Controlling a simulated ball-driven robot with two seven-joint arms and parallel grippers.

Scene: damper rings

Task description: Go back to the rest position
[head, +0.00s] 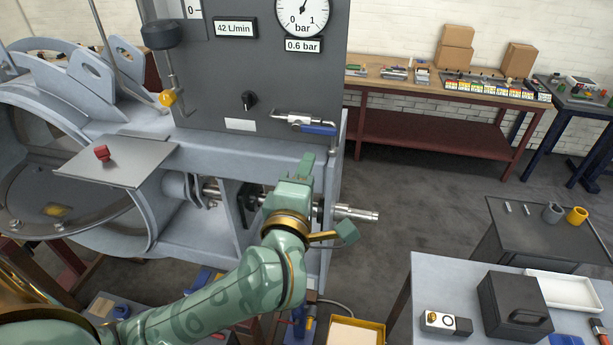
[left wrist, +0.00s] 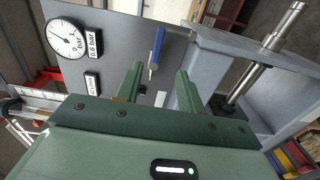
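My left gripper (head: 306,170) is raised in front of the grey panel (head: 225,75), just below the blue-handled valve (head: 318,129). In the left wrist view its two green fingers (left wrist: 160,84) stand apart with nothing held between them. The valve's blue lever (left wrist: 157,46) shows beyond the fingertips in that view, apart from them. My left arm (head: 225,298) reaches in from the lower left. My right gripper is in neither view.
A steel shaft (head: 355,214) sticks out right behind my left wrist. A grey plate with a red part (head: 102,153) lies left. A grey table (head: 395,325) with a black case (head: 514,306) stands at the lower right. The floor (head: 425,205) between is clear.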

